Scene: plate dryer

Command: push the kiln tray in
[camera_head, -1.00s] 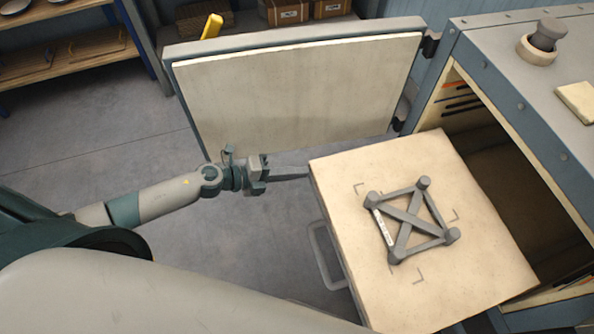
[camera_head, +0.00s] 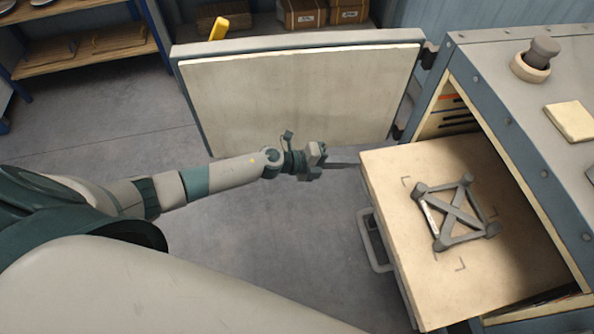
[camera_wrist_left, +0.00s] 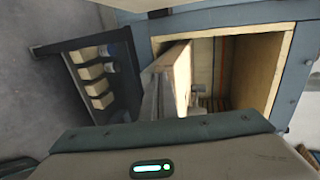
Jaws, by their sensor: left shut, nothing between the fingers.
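The kiln tray (camera_head: 415,270) is a pale flat slab partly out of the kiln opening, its far right part inside the chamber. A grey metal frame with crossed bars (camera_head: 457,212) rests on it. A grey loop handle (camera_head: 371,243) hangs below its left edge. My left gripper (camera_head: 352,165) is shut and empty, its fingertips at the tray's left edge near the far corner; contact looks likely but is hard to confirm. In the left wrist view the tray (camera_wrist_left: 182,75) appears edge-on at the kiln opening. My right gripper is not in view.
The kiln (camera_head: 545,105) stands at the right, with a knob (camera_head: 536,60) and a pale block (camera_head: 570,121) on top. Its door (camera_head: 300,95) is swung open behind my arm. Shelves (camera_head: 85,45) stand at the back left. The floor between is clear.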

